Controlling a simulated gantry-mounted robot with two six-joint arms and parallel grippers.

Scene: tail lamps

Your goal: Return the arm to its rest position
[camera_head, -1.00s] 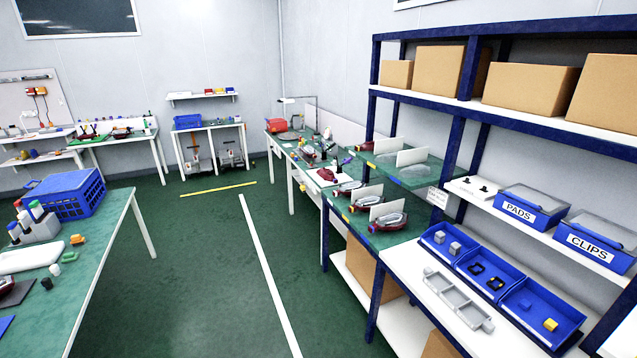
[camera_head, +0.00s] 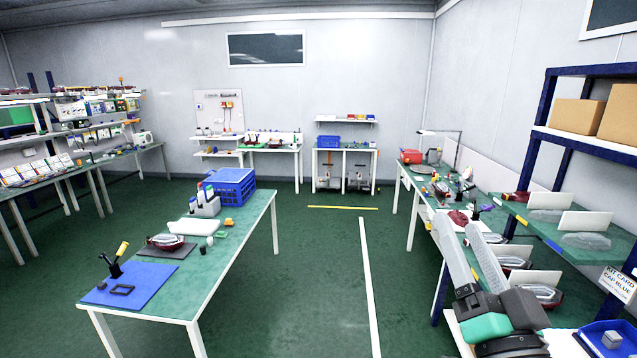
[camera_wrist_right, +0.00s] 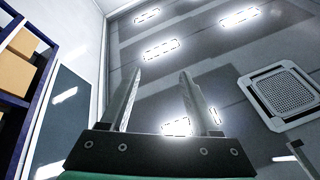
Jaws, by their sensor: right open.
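My right gripper (camera_head: 458,222) is raised at the lower right of the head view, in front of the shelf rack and side bench. Its two long grey fingers stand apart and point up and away, with nothing between them. In the right wrist view the open fingers (camera_wrist_right: 159,76) point towards the ceiling, and the gap is empty. The green and black wrist of my right arm (camera_head: 488,325) covers part of the rack's lower trays. My left gripper does not show in either view.
A green-topped table (camera_head: 231,258) stands at left with a blue crate (camera_head: 233,190) and a blue mat (camera_head: 130,287). The blue shelf rack (camera_head: 542,120) holds boxes and lamps at right. Open green floor (camera_head: 320,270) lies between them.

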